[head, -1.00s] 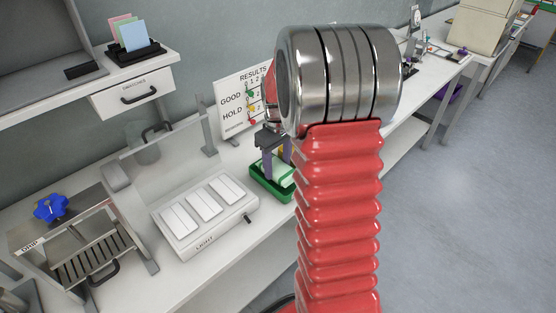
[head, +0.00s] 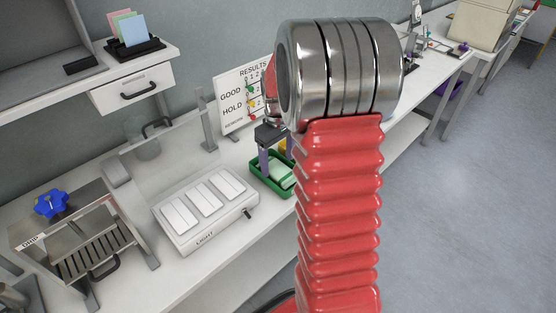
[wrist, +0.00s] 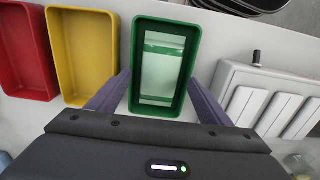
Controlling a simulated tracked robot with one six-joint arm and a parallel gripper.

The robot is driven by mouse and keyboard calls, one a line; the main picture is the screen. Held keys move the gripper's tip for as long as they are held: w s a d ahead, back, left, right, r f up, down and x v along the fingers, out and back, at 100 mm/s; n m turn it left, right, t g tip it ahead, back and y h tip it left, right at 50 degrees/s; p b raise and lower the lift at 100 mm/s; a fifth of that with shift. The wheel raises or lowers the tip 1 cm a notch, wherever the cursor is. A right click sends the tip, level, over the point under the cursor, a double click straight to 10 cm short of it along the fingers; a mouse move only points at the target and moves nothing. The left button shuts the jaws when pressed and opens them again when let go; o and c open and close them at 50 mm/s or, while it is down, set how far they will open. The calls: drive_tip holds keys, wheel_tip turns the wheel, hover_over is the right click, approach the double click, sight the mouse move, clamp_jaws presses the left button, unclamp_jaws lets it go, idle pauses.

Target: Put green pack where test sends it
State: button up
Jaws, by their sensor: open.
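The green pack (wrist: 163,68) lies flat inside a green tray (wrist: 137,65), with its pale middle and darker green ends showing in the wrist view. In the head view the pack (head: 283,174) and the green tray (head: 263,180) show partly behind my arm. My gripper (wrist: 158,80) is open above the tray, with one purple finger to each side of it and nothing between them. In the head view my gripper (head: 276,156) is partly hidden. The results board (head: 240,97) has GOOD and HOLD rows with green, yellow and red markers; their exact columns are too small to read.
A yellow tray (wrist: 105,60) and a red tray (wrist: 47,60) stand beside the green one. The light box (head: 165,219) with white panels lies on its other side. A clear upright panel and a grip device with a blue knob (head: 51,203) stand farther left.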

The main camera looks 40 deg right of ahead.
wheel_tip(320, 180, up, 14)
drive_tip(key=shift+f, duration=0.25)
idle(0.3)
idle(0.5)
drive_tip(key=s+a+r+t, duration=0.1)
drive_tip(key=s+a+t, duration=0.1)
drive_tip(key=s+a, duration=0.7)
drive_tip(key=s+a+r+m+t, duration=0.1)
drive_tip(key=s+a+r+t, duration=0.1)
drive_tip(key=s+a, duration=0.8)
drive_tip(key=shift+a+m+t, duration=0.3)
drive_tip(key=shift+a+t, duration=0.5)
drive_tip(key=shift+a, duration=1.3)
